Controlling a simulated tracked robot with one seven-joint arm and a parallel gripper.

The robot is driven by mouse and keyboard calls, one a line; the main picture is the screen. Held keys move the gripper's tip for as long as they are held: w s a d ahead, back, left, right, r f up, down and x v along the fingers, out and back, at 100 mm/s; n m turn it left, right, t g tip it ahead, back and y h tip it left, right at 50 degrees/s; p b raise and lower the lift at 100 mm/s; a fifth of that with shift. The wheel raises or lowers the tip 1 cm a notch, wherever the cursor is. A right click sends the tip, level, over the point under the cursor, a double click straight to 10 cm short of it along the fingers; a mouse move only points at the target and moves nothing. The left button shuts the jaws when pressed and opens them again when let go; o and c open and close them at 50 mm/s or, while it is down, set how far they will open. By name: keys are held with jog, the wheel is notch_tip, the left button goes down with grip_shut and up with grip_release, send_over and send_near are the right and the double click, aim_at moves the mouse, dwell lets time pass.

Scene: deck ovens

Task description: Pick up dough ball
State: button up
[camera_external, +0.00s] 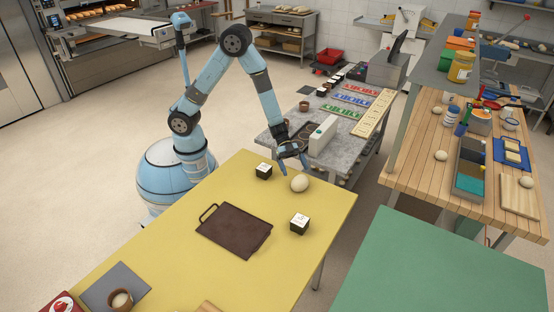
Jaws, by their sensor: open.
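A pale dough ball (299,183) lies on the yellow table (311,249) near its far right part. My gripper (294,166) is above and just behind the dough ball, pointing down, with its fingers apart and nothing seen between them. I cannot tell from this view whether a finger touches the ball. Another pale ball (121,300) sits in a small brown bowl at the table's near left. More pale balls lie on the wooden bench at the right, one of them at its left side (441,155).
Small dark boxes with white tops stand left of the dough ball (264,172) and in front of it (299,223). A dark brown tray (234,231) lies mid-table. A green table (447,266) stands right.

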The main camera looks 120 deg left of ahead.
aim_at(298, 177)
jog(key=shift+x, duration=2.6)
jog(key=shift+d+r, duration=0.1)
jog(key=shift+d, duration=0.05)
jog(key=shift+c, duration=0.4)
jog(key=c, duration=0.8)
jog(key=shift+r, duration=0.1)
jog(key=shift+c, duration=0.2)
